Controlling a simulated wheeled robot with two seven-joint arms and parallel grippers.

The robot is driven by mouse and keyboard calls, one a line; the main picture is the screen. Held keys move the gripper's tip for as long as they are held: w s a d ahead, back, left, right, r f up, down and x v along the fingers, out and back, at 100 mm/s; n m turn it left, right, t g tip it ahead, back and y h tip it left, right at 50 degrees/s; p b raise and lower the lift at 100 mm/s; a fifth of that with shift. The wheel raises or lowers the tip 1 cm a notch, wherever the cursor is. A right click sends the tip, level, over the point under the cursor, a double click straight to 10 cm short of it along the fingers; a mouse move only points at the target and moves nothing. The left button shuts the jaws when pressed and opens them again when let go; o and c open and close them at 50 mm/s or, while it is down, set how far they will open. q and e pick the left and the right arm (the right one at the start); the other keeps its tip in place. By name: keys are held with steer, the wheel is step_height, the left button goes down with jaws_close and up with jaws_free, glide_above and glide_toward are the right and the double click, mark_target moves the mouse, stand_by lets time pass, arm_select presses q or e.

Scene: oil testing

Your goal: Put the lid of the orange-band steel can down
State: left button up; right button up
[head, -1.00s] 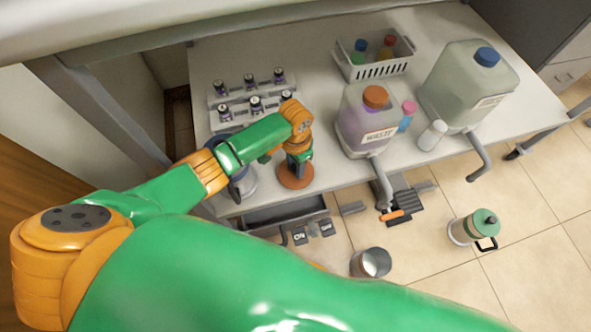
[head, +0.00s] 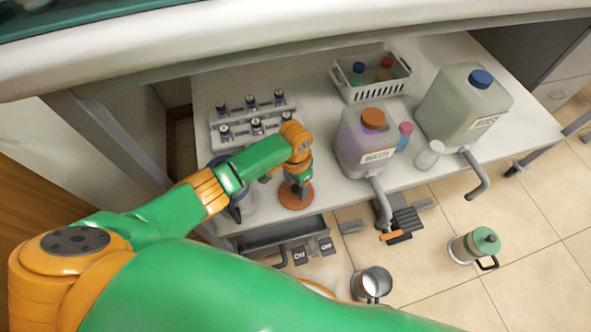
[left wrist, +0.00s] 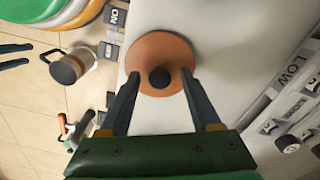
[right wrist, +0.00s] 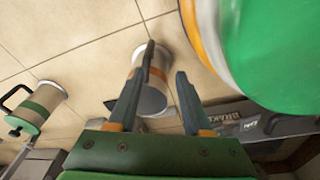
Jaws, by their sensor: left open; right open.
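The lid (head: 296,196), an orange-brown disc with a dark knob, lies flat on the table near its front edge. It also shows in the left wrist view (left wrist: 146,50). My left gripper (head: 298,178) is directly above it and open, its fingers (left wrist: 161,76) on either side of the knob. I cannot tell if they touch it. The orange-band steel can (head: 371,284) appears lidless in front of the table, against the floor; it also shows in the left wrist view (left wrist: 72,68). My right gripper (right wrist: 166,58) is open, with the can (right wrist: 150,98) beyond its fingers.
A vial rack (head: 255,130) stands behind the lid. The purple waste jug (head: 365,150), a large clear jug (head: 455,110) and a white basket (head: 370,88) stand to the right. A green-band can (head: 474,246) is at front right. Table space right of the lid is clear.

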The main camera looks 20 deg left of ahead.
mark_target(296, 188)
arm_select(q)
step_height(296, 188, up, 6)
steer(key=p, duration=0.6)
steer(key=shift+r, duration=0.2)
step_height(296, 188, up, 4)
steer(key=p, duration=0.5)
steer(key=shift+r, duration=0.25)
arm_select(e)
steer(key=s+r+g, duration=0.1)
steer(key=s+r, duration=0.7)
steer(key=shift+a+r, duration=0.2)
steer(key=shift+r, duration=0.15)
